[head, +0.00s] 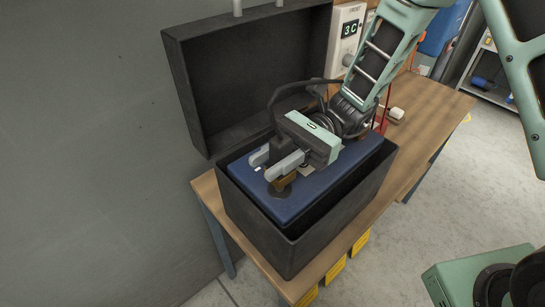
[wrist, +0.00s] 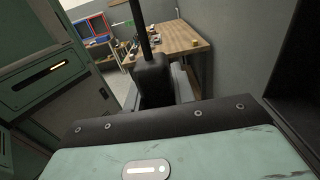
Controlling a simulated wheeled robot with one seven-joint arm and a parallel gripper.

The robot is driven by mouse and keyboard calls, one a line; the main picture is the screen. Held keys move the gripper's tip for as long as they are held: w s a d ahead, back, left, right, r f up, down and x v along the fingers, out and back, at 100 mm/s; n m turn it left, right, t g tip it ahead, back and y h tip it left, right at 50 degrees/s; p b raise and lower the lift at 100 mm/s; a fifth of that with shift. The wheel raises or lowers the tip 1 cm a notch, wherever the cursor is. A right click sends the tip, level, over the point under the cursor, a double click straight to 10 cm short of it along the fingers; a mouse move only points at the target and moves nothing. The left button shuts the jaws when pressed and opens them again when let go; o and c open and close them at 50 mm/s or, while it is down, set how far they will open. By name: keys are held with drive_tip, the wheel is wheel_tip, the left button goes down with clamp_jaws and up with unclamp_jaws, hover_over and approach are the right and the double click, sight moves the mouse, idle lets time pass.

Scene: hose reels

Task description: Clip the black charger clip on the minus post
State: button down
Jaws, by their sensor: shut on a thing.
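My gripper (head: 273,163) is over the blue battery (head: 318,187) in the head view, its two grey fingers pointing to the lower left. It is shut on the black charger clip, which shows in the wrist view as a dark block (wrist: 153,80) with a black cable rising from it. In the head view the fingers mostly hide the clip. A brownish metal piece (head: 284,182) shows just below the near finger, over a dark round patch on the battery top. The minus post is not clearly seen, and I cannot tell whether the clip touches it.
The battery sits in a black box (head: 316,252) with its lid (head: 255,75) open behind. The box stands on a wooden bench (head: 420,120). A charger (head: 348,30) reading "3C" is behind, with a red lead (head: 382,115) near my arm. A wall is at left.

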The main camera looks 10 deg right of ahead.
drive_tip(key=shift+f+b, duration=0.55)
drive_tip(key=shift+f, duration=1.05)
drive_tip(key=c, duration=1.1)
unclamp_jaws()
drive_tip(key=shift+r, duration=0.1)
